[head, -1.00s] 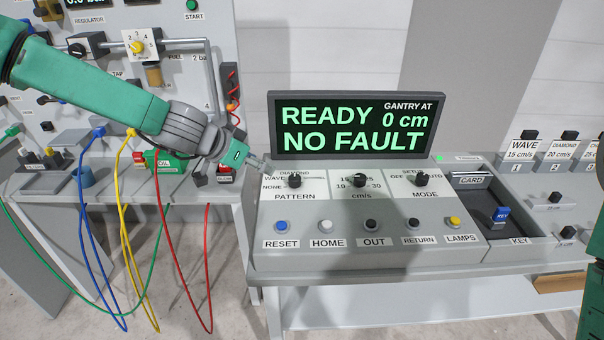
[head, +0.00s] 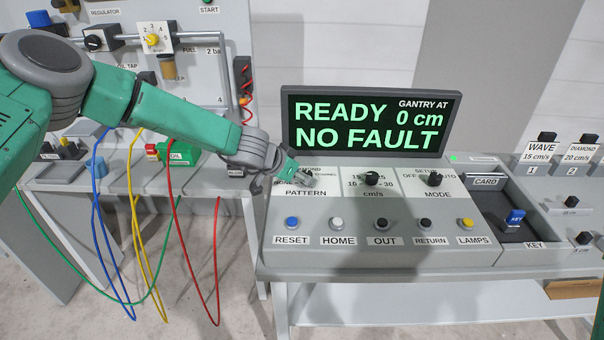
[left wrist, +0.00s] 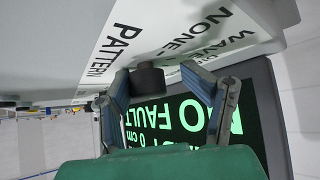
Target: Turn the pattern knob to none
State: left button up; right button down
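The pattern knob (left wrist: 148,79) is a dark round knob on the sloped console panel, above the PATTERN label (head: 305,193). In the head view my left gripper (head: 304,177) is at this knob and largely covers it. In the left wrist view its two fingers stand apart, one on each side of the knob, with a clear gap on the right side; the left finger is very close, and I cannot tell whether it touches. The NONE label (left wrist: 200,30) shows beyond the knob. The knob's pointer is hidden. My right gripper is out of view.
The display (head: 368,124) behind the panel reads READY, NO FAULT, gantry at 0 cm. The cm/s knob (head: 371,179) and mode knob (head: 434,179) stand to the right. Push buttons line the front, including blue RESET (head: 292,223). Cables hang at the left bench.

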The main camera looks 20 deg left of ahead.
pick_arm(q)
jog(key=shift+d+r, duration=0.3)
jog(key=shift+d, duration=0.15)
jog(key=c, duration=0.9)
jog(key=shift+d+r, duration=0.2)
jog(key=shift+d, duration=0.1)
jog(key=shift+c, duration=1.1)
jog(key=shift+w+d+r, duration=0.1)
jog(key=shift+d, duration=0.15)
grip_shut()
jog(key=shift+w+a, duration=0.15)
jog(key=shift+a, duration=0.25)
jog(key=shift+d, duration=0.2)
jog(key=shift+a+r, duration=0.1)
jog(key=shift+a, duration=0.05)
